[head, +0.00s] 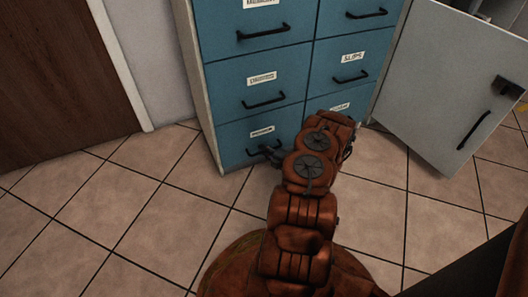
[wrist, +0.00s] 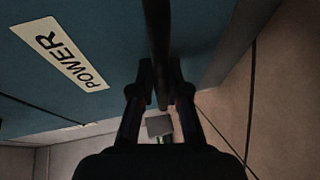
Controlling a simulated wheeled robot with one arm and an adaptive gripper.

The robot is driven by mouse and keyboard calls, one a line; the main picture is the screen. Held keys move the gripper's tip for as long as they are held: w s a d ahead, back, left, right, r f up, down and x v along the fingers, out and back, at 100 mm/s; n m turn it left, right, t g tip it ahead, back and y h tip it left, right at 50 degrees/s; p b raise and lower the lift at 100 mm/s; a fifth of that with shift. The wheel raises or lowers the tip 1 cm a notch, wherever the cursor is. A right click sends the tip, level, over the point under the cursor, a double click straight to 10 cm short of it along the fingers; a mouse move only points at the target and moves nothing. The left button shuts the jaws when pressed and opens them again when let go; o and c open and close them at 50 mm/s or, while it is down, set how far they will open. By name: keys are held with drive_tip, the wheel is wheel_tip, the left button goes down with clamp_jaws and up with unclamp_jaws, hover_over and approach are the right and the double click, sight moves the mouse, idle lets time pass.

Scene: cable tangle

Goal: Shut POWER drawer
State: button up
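The POWER drawer (head: 237,147) is the bottom left drawer of the blue cabinet. Its front looks about flush with the drawers above in the head view, but a small gap would be hard to see. Its white POWER label also shows up close in the wrist view (wrist: 72,55). My gripper (head: 268,153) is low at this drawer's front, small and partly behind my arm in the head view. In the wrist view the dark handle bar (wrist: 158,35) runs between my two fingers, which are close together on either side of it. They look shut on it.
Other blue drawers with dark handles (head: 263,101) are above and to the right. A grey door (head: 435,90) stands open at the right. A brown door (head: 60,75) is at the left. The tiled floor (head: 130,200) at the left is clear.

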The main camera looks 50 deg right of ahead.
drive_tip(key=o, duration=0.4)
drive_tip(key=shift+a, duration=0.1)
drive_tip(key=shift+s, duration=0.1)
drive_tip(key=s, duration=0.4)
drive_tip(key=s+r, duration=0.1)
drive_tip(key=s, duration=0.2)
drive_tip(key=s+r, duration=0.1)
drive_tip(key=s, duration=0.3)
drive_tip(key=shift+s+a+r, duration=0.1)
drive_tip(key=shift+s, duration=0.2)
